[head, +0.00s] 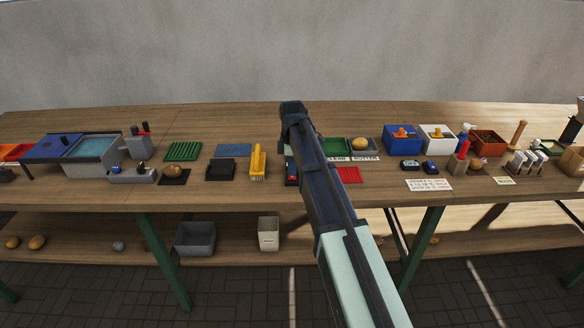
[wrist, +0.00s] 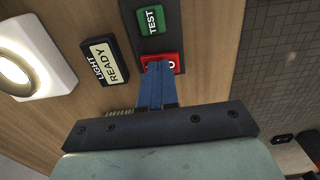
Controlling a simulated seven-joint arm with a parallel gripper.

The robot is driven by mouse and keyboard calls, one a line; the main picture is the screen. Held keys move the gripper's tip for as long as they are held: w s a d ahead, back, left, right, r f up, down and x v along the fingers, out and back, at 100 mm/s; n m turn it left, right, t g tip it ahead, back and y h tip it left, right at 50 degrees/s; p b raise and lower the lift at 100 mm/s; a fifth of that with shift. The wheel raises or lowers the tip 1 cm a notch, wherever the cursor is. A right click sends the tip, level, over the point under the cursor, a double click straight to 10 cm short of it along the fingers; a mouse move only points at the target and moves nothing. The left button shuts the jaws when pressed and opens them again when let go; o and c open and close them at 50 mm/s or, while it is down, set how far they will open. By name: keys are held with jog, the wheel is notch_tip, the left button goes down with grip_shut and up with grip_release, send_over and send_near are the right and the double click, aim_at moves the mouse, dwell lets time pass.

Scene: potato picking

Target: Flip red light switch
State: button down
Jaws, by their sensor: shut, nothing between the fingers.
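The red light switch (wrist: 174,61) shows in the wrist view on a dark panel, beside the blue fingers. My gripper (wrist: 159,67) is shut, with its two blue fingers together. In the head view my dark arm reaches over the middle of the table and hides the panel in part.
A green TEST button (wrist: 150,19) is on the same panel. A LIGHT READY label (wrist: 107,61) and a lit white lamp (wrist: 22,55) are to the left. In the head view, a yellow object (head: 258,162) stands left of my arm and a red pad (head: 348,175) lies right of it.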

notch_tip(320, 180, up, 14)
jog(key=w, duration=0.2)
jog(key=shift+f, duration=0.15)
jog(key=shift+s+f, duration=0.1)
dwell(0.4)
